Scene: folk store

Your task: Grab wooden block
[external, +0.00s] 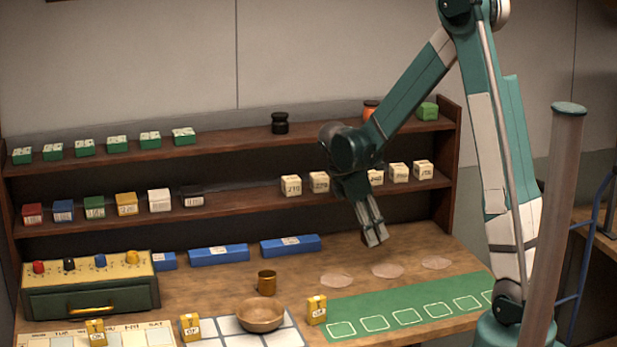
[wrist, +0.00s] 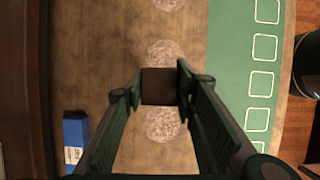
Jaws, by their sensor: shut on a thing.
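My gripper (external: 374,238) hangs above the wooden tabletop, in front of the shelf and behind the green mat, pointing down. In the wrist view my gripper (wrist: 159,88) is shut on a dark brown wooden block (wrist: 158,87), which sits between the two fingertips. The block's markings, if any, do not show from this angle. In the external view the fingers mostly hide it. It is held over the table near the pale round discs.
Cream numbered blocks (external: 291,186) and colored boxes (external: 63,211) stand on the shelf. A green mat (external: 345,309) with white squares lies in front, with pale discs (external: 387,271) behind it. A wooden bowl (external: 260,314), cup (external: 267,283) and blue boxes (external: 219,255) stand left.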

